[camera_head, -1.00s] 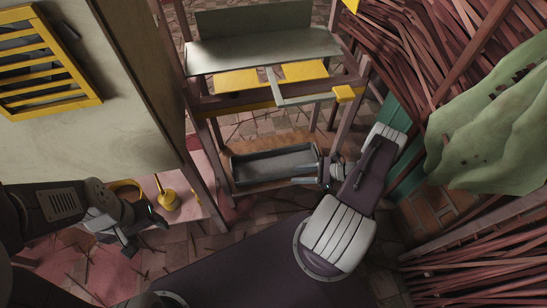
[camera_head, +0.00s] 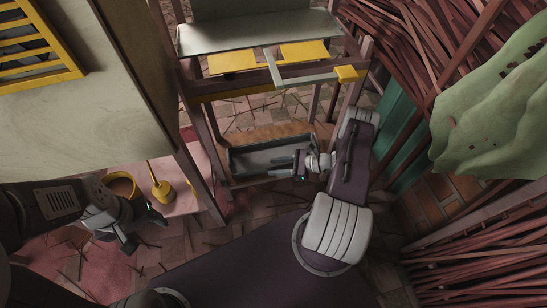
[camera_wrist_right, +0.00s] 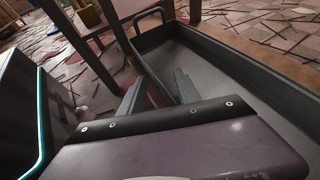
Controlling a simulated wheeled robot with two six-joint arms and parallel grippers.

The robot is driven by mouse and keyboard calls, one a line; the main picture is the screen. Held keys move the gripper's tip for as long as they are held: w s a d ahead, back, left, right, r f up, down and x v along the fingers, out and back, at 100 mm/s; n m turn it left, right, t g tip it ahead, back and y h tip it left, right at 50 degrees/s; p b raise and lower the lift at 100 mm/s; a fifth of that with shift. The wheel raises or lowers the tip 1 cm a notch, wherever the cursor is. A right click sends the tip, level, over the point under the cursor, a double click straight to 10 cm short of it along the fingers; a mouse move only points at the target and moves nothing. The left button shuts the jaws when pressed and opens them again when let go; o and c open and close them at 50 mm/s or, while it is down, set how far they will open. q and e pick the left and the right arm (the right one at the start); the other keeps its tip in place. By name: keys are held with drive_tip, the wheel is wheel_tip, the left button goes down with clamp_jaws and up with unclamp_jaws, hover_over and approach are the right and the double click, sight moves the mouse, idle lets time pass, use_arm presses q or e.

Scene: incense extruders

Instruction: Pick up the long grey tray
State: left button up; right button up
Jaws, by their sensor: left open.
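The long grey tray (camera_head: 250,172) lies on the lower wooden shelf of the stand in the head view. It has a raised rim and a wire handle, and its grey inside looks empty in the right wrist view (camera_wrist_right: 225,85). My right gripper (camera_head: 285,165) is at the tray's near side, towards its right end. In the right wrist view its two fingers (camera_wrist_right: 158,92) are apart, one over the tray's inside and one outside its near wall. I cannot tell whether they touch it. My left gripper (camera_head: 143,226) is open and empty at the lower left, away from the tray.
A wooden stand frames the shelf, with a bench top (camera_head: 262,32) and yellow parts above the tray. A yellow tool (camera_head: 162,190) and a yellow bowl (camera_head: 121,183) are near my left gripper. Red stick bundles (camera_head: 480,265) fill the right side.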

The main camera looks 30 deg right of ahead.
clamp_jaws()
drive_tip(key=shift+s, duration=0.1)
idle(1.2)
